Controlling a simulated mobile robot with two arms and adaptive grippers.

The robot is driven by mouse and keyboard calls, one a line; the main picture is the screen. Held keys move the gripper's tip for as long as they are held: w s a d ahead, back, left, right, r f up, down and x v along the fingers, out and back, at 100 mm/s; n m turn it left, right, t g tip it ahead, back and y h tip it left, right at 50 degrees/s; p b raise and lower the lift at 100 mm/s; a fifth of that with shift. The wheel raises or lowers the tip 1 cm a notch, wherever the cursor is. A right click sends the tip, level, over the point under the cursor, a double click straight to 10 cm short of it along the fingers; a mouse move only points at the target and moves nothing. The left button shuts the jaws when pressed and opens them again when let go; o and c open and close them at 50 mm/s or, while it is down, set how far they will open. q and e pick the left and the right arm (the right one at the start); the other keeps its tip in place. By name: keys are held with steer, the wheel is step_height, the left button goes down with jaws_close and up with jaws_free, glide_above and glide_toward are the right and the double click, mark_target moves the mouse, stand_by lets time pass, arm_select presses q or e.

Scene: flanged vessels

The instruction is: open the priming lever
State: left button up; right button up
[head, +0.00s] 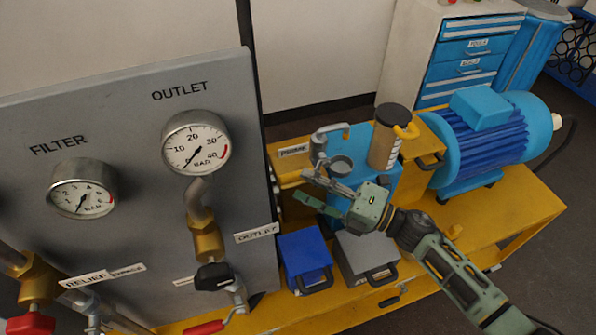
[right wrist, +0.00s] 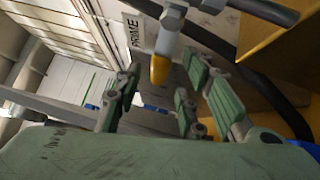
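The PRIME label (head: 292,151) is on the yellow frame in the head view, and it also shows in the right wrist view (right wrist: 133,36). Beside it in the wrist view is a grey lever with a yellow tip (right wrist: 160,68), which I take as the priming lever. In the head view I cannot clearly make out this lever near the grey pipe fittings. My right gripper (head: 308,186) is at these fittings. Its fingers (right wrist: 163,82) are spread, with the yellow tip seen between them; I see no contact. My left gripper is not in view.
A grey panel (head: 125,225) with gauges stands at left. A canister with a dark cap (head: 386,140) and a blue motor (head: 488,140) are at right. A blue box (head: 304,258) and a grey box (head: 366,258) sit below the gripper on the yellow frame (head: 520,215).

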mark_target(298, 177)
steer(key=shift+p+x, duration=0.45)
steer(key=shift+x, duration=1.4)
jaws_close()
